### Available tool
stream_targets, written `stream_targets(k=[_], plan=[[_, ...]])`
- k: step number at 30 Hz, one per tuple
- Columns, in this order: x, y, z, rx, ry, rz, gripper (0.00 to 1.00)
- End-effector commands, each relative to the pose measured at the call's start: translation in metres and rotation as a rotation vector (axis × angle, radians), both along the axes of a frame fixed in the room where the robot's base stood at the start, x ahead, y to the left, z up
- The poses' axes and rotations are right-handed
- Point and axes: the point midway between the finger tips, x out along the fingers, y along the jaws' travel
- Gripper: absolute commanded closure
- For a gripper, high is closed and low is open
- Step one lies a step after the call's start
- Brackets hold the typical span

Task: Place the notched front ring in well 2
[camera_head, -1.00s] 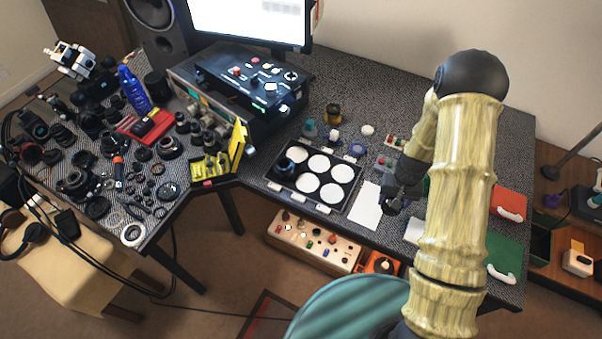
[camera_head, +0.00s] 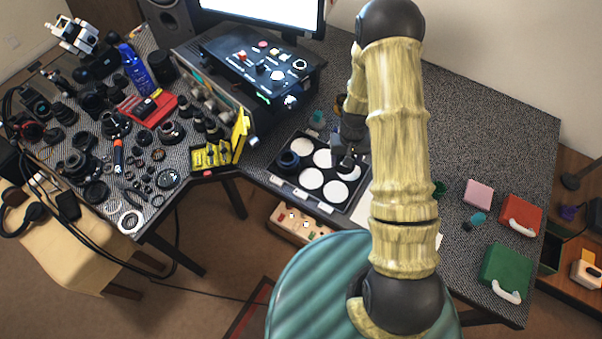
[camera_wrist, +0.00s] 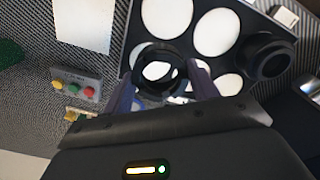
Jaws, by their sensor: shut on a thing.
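My gripper (camera_head: 345,165) is over the right part of a black tray (camera_head: 298,191) with several round white wells. In the wrist view my gripper (camera_wrist: 165,88) is shut on a dark ring (camera_wrist: 148,54), with one finger at each side. White shows through the ring's hole. The ring looks held above the tray, but its height is unclear, and I cannot make out its notch. Another dark ring-shaped part (camera_head: 288,160) sits in the far-left well; it also shows in the wrist view (camera_wrist: 270,60). The well numbers are not readable.
A yellow open box (camera_head: 213,155) stands left of the tray, and a black control box (camera_head: 262,65) behind it. Lens parts crowd the left desk. A white sheet lies right of the tray. Pink (camera_head: 478,194), red (camera_head: 520,214) and green (camera_head: 504,270) items lie at the right.

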Motion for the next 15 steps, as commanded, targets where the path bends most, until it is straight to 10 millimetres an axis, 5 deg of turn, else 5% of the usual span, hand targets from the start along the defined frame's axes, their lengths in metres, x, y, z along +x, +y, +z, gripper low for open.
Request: stream_targets(k=[15], plan=[[0.001,0.0045,-0.0011,0.001,-0.001,0.017,0.83]])
